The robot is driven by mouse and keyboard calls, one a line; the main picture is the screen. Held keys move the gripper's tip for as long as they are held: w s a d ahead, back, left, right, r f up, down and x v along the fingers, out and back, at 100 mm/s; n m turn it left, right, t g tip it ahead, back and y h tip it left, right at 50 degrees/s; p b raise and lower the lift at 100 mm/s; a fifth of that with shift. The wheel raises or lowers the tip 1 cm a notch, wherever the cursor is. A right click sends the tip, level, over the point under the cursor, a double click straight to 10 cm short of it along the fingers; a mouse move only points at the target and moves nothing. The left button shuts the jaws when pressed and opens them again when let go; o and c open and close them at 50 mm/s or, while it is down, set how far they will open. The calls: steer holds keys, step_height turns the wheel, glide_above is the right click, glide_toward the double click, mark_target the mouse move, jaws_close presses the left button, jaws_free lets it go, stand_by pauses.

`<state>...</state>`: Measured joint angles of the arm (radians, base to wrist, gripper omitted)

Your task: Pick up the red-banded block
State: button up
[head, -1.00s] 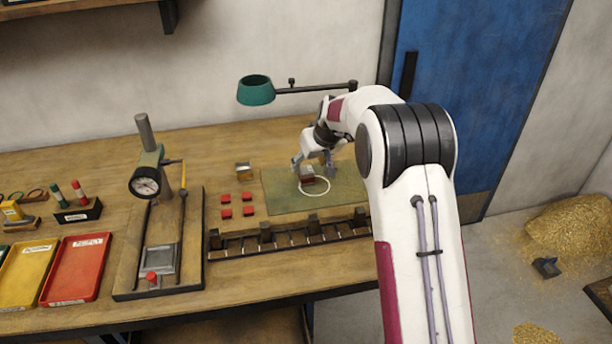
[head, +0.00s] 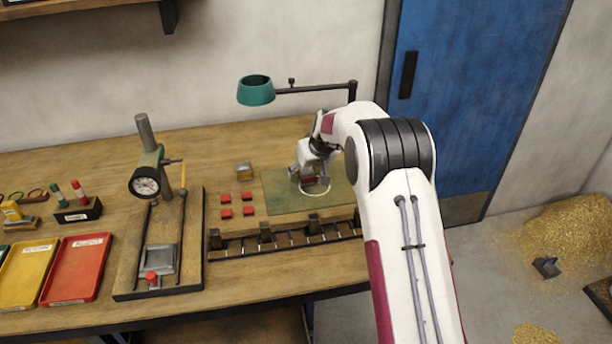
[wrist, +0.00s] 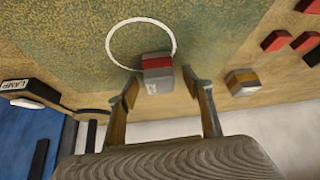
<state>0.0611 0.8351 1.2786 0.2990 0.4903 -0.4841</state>
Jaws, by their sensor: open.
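The red-banded block (wrist: 157,76), grey with a red band and a small white mark, sits on the green mat (wrist: 215,25) in the wrist view. It lies at the edge of a white ring (wrist: 112,45) drawn on the mat. My gripper (wrist: 161,84) is open, with one finger on each side of the block and a visible gap to each. In the head view my gripper (head: 309,182) is low over the mat (head: 284,194), at the ring (head: 318,192). There it hides most or all of the block.
A brass and grey block (head: 244,168) stands left of the mat, near several red squares (head: 226,198). A green lamp (head: 256,90) hangs above on an arm. A slotted rail (head: 285,240) runs along the front.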

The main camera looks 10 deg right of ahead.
stand_by(0.3)
jaws_close()
steer(key=shift+r, duration=0.1)
step_height(320, 180, up, 10)
stand_by(0.8)
stand_by(0.5)
